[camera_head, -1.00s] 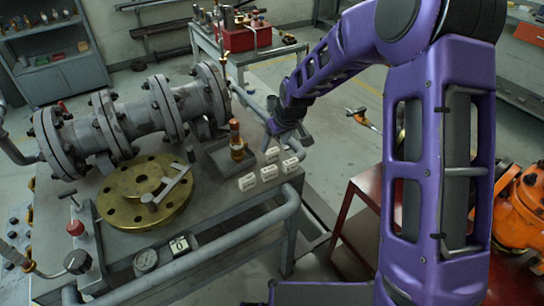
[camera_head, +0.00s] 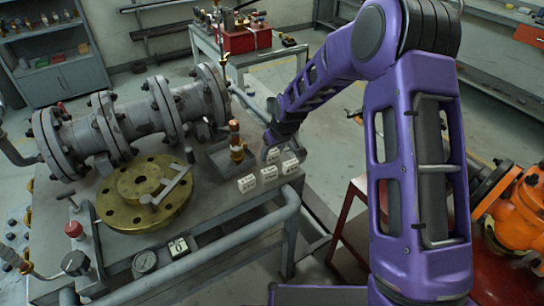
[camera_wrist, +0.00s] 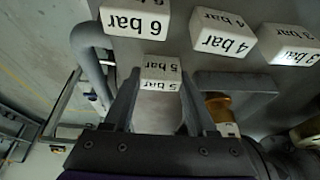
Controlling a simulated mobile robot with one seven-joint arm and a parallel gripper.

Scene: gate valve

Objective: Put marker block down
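White marker blocks with black pressure labels stand on the grey bench (camera_head: 220,218). In the wrist view are the 6 bar block (camera_wrist: 134,22), the 4 bar block (camera_wrist: 222,32) and the 3 bar block (camera_wrist: 290,45), in a row. The 5 bar block (camera_wrist: 160,74) lies between the two fingertips of my gripper (camera_wrist: 160,88), with a fingertip against each side. In the head view my gripper (camera_head: 280,142) is low over the right end of the bench, just behind the blocks. The fingers are partly hidden there. I cannot tell whether the 5 bar block touches the bench.
A small grey tray (camera_head: 218,160) with a brass fitting (camera_head: 237,150) stands left of my gripper. A flanged pipe valve (camera_head: 130,125) and a brass flange disc (camera_head: 145,192) occupy the left of the bench. A rail (camera_head: 235,240) runs along the front edge.

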